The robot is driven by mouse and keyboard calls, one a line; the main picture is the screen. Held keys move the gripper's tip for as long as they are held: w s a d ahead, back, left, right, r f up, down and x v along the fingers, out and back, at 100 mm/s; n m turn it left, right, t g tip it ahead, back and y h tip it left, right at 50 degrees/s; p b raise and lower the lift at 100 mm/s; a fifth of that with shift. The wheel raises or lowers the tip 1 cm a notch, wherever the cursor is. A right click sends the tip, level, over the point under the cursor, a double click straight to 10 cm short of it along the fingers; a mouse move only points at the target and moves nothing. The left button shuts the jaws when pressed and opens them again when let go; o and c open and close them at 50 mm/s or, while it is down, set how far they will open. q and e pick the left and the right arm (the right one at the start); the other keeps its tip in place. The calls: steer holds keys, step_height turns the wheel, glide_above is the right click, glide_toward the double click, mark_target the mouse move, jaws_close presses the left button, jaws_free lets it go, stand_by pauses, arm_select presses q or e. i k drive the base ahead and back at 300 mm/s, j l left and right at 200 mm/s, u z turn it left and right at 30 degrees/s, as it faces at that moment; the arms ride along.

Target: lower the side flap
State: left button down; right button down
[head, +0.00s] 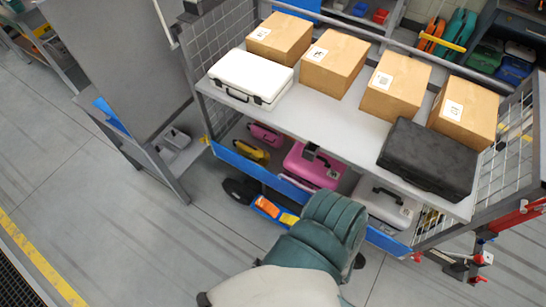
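A grey cart with mesh ends holds the scene's middle. A long blue rail or panel (236,161) runs along the near side of its lower shelf, partly hidden by my arm. I cannot tell for sure whether this is the side flap, or whether it is hinged up or down. A teal, ribbed part of my own arm with a pale link enters from the bottom middle and reaches up to the cart's near side. No gripper fingers can be made out, and I cannot tell what they may touch behind the arm.
The upper shelf (330,129) carries several cardboard boxes (335,63), a white case (250,76) and a black case (428,158). Below are pink (312,168), yellow (251,151) and grey (384,205) cases. A grey panel stand (118,60) stands left. The floor at lower left is clear.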

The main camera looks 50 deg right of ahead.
mark_target(388, 244)
steer(key=z, duration=2.1)
